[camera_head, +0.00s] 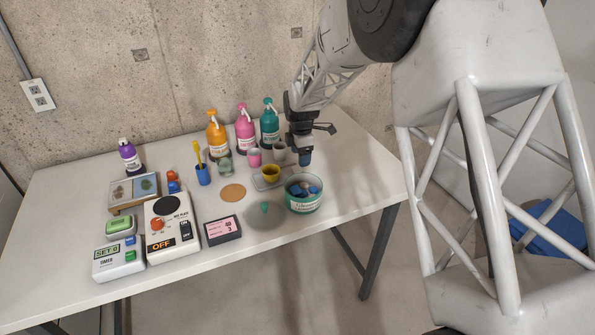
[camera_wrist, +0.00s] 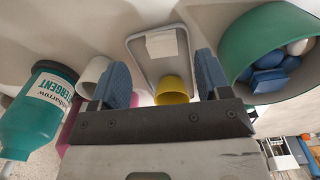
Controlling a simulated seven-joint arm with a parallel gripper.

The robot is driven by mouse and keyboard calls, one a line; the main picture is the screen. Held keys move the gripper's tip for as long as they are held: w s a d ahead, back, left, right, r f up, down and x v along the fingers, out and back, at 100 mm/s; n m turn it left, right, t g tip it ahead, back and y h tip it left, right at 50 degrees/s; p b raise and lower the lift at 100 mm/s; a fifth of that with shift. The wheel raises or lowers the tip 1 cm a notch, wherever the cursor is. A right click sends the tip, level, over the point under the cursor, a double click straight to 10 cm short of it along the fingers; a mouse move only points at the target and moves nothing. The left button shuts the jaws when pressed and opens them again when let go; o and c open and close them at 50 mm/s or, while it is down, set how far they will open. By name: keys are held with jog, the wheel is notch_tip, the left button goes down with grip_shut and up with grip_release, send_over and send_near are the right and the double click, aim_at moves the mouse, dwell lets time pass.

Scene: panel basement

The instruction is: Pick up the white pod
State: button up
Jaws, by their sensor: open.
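A green-rimmed tub (camera_head: 304,207) stands near the table's right front, with blue and pale pods inside. In the wrist view the tub (camera_wrist: 239,45) is at upper right, partly cut off. A rounded white pod (camera_wrist: 298,47) lies in it beside blue pods (camera_wrist: 268,70). My gripper (camera_head: 305,160) hangs above the table behind the tub. In the wrist view its blue fingertips (camera_wrist: 164,78) are spread apart with nothing held between them. The tub is to the right of the fingers there.
A small tray (camera_wrist: 136,55) with a white square (camera_wrist: 162,44) and a yellow cup (camera_head: 271,173) are close to the gripper. Pink (camera_head: 245,130), teal (camera_head: 269,125) and orange (camera_head: 217,137) bottles stand behind.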

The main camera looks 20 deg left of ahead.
jog(key=shift+f, duration=2.45)
jog(key=c, duration=1.1)
jog(key=shift+r, duration=0.1)
jog(key=shift+r, duration=4.9)
